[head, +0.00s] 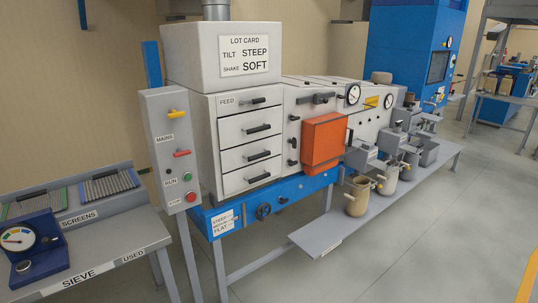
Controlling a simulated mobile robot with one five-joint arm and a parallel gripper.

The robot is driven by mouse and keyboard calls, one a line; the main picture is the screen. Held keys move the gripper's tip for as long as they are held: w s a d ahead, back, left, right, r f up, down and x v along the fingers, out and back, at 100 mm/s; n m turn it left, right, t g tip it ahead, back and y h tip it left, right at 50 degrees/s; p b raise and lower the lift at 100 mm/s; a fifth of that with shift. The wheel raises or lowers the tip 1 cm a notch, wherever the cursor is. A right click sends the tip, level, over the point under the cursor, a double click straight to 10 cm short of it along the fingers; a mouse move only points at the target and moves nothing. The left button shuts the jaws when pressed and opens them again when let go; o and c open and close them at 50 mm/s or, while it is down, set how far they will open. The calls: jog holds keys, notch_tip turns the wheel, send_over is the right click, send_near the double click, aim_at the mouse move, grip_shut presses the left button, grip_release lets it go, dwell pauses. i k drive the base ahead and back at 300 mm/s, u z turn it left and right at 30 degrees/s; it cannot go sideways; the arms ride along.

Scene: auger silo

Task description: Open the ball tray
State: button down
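No part in the head view carries a readable ball tray label, so I cannot tell which one it is. A white cabinet (205,120) has a stack of several drawers with black bar handles. The top drawer (270,108) is labelled FEED. Below it are a second drawer (235,134), a third drawer (237,161) and a bottom drawer (238,184), with no labels I can read. All the drawers look closed, flush with the cabinet front. My gripper is not in view.
A grey control box (157,125) with levers and buttons stands left of the drawers. An orange box (323,140) juts out to their right. Several pots stand on a low grey shelf (325,236). A sieve bench (110,251) is at left. The front floor (400,255) is clear.

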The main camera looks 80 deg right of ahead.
aim_at(234, 157)
jog(key=z, duration=0.3)
jog(key=k, duration=1.25)
jog(key=z, duration=0.5)
jog(key=i, duration=1.05)
jog(key=u, duration=0.1)
